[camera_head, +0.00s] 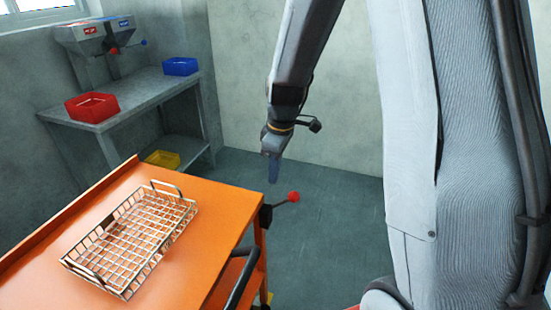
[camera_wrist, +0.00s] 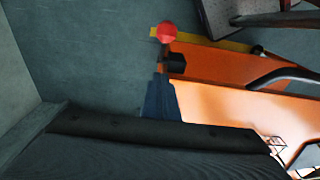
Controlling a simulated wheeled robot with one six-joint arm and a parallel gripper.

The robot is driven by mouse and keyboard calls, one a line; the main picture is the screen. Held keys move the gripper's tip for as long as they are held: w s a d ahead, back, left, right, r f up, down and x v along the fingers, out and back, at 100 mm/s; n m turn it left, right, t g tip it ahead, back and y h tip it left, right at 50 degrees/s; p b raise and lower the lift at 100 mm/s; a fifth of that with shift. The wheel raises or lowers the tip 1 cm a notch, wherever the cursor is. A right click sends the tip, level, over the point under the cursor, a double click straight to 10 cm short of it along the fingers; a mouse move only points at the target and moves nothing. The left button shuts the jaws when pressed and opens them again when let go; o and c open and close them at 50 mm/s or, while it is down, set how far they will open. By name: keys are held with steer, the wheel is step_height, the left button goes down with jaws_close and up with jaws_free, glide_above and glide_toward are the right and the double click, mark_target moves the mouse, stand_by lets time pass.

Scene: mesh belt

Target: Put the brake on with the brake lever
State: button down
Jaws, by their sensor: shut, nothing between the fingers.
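The brake lever (camera_head: 284,199) is a short rod with a red ball knob (camera_head: 293,196), fixed to a dark mount at the right corner of the orange cart (camera_head: 213,260). It sticks out to the right of the cart. In the wrist view the red knob (camera_wrist: 168,31) shows beyond my fingertips, at the cart's edge. My gripper (camera_head: 273,178) points down, shut and empty, above the cart's corner and a little up and left of the knob. It appears apart from the lever. In the wrist view my fingers (camera_wrist: 161,88) overlap the cart's edge.
A wire basket (camera_head: 130,240) stands on the cart. A dark handle bar (camera_head: 243,278) runs along the cart's near right side. At the back left, a grey bench (camera_head: 135,105) holds a red bin (camera_head: 91,107), a blue bin (camera_head: 180,66) and a two-lever device. Floor right of the cart is clear.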

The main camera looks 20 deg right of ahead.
mark_target(283, 202)
steer(key=shift+s+d+f+p, duration=0.35)
steer(key=shift+s+d+f, duration=0.2)
steer(key=shift+d+f, duration=0.25)
steer(key=shift+s+d+f+p, duration=0.35)
steer(key=shift+s+d+f, duration=0.15)
steer(key=shift+d+f, duration=0.25)
steer(key=shift+a, duration=0.1)
steer(key=shift+f+b, duration=0.15)
steer(key=shift+b, duration=0.3)
